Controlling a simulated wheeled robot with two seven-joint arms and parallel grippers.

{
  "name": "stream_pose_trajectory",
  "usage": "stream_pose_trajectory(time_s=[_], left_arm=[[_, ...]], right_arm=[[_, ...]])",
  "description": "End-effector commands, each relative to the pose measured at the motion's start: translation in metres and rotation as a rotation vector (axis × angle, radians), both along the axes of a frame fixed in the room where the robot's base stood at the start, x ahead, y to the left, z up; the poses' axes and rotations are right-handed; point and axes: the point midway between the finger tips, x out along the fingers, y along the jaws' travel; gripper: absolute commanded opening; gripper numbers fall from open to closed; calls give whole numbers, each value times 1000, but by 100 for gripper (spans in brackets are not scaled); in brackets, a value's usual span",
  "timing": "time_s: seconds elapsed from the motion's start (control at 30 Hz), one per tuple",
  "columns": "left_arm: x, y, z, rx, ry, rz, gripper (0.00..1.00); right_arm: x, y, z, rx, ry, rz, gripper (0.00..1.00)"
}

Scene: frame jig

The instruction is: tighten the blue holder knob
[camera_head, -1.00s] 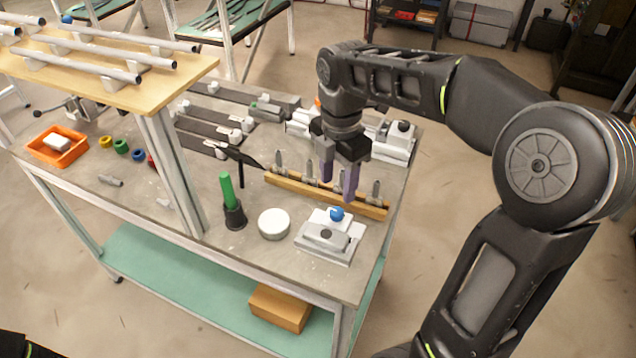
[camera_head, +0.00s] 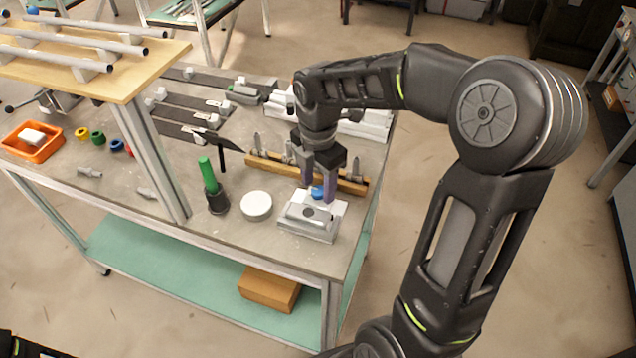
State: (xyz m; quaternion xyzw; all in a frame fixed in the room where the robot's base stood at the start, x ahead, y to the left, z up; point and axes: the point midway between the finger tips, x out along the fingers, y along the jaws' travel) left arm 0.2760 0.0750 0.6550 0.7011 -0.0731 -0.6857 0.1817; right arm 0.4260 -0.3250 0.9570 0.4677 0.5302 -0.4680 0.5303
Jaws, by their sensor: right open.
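The blue holder knob (camera_head: 317,193) sits on top of a grey and white holder (camera_head: 308,225) near the front right corner of the workbench. My right gripper (camera_head: 318,190) points down over the holder. Its two purple-grey fingers are apart, one on each side of the knob. I cannot tell whether either finger touches the knob. My left gripper is not in view.
A wooden rack (camera_head: 268,168) with several upright metal pieces stands just behind the holder. A white round disc (camera_head: 256,206) and a green-handled tool in a black cup (camera_head: 208,175) stand to its left. An orange tray (camera_head: 32,142) lies far left.

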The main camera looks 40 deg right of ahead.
Motion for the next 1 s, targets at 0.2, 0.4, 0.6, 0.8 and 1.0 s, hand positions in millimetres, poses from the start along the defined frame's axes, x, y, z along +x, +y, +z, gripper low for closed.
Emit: stream_pose_trajectory(time_s=[0.2, 0.4, 0.6, 0.8, 1.0], left_arm=[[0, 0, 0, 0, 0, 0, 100], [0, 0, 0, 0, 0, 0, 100], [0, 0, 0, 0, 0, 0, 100], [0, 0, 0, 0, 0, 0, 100], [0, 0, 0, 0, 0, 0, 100]], right_arm=[[0, 0, -6, 0, 1, 0, 51], [0, 0, -6, 1, 0, 0, 45], [0, 0, -6, 0, 0, 0, 28], [0, 0, -6, 0, 0, 0, 12], [0, 0, -5, 0, 0, 0, 0]])
